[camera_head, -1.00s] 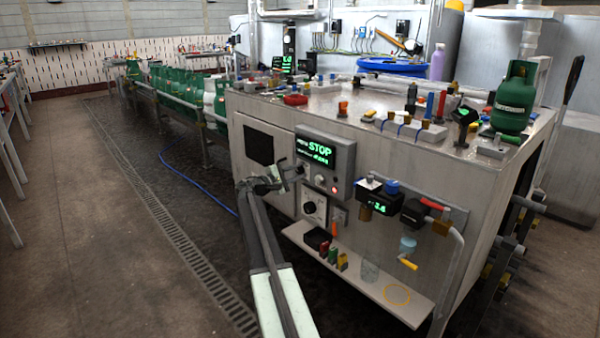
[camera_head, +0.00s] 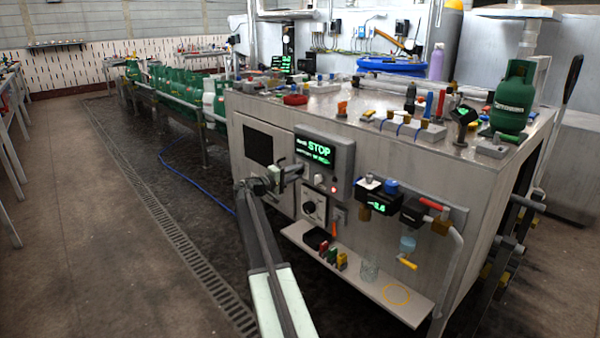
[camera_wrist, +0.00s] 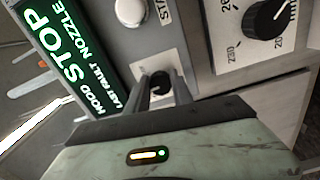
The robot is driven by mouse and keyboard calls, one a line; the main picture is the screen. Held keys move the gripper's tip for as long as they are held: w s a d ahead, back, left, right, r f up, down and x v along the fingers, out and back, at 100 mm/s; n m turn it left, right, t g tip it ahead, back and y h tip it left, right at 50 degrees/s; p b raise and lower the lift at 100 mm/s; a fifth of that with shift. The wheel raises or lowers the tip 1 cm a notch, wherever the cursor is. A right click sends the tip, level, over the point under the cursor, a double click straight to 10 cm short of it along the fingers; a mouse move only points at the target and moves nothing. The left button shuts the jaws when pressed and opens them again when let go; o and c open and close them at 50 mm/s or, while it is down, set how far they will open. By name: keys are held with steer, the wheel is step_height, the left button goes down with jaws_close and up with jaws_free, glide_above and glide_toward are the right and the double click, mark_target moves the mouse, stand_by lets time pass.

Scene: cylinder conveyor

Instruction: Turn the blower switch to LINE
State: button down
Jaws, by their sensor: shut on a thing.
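A grey control box (camera_head: 345,158) on the front of the steel machine carries a green-on-black STOP display (camera_head: 316,151). My gripper (camera_head: 299,169) is at the lower left of this box, just under the display. In the wrist view my gripper (camera_wrist: 160,86) has its two fingers closed on a small black knob (camera_wrist: 158,84) on the grey panel. The knob's label and pointer cannot be read, so its setting cannot be told. In the head view my gripper hides the knob.
A white round button (camera_wrist: 131,11) is near the knob in the wrist view. A dial with a black knob (camera_head: 312,207) is just below the box. A shelf (camera_head: 385,285) with small items juts out underneath.

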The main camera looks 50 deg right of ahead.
steer(key=shift+a+f+m, duration=0.1)
steer(key=shift+m, duration=0.5)
steer(key=shift+w, duration=0.1)
steer(key=c, duration=1.1)
jaws_free()
steer(key=a, duration=0.7)
steer(key=shift+w+a, duration=0.25)
steer(key=shift+a, duration=0.15)
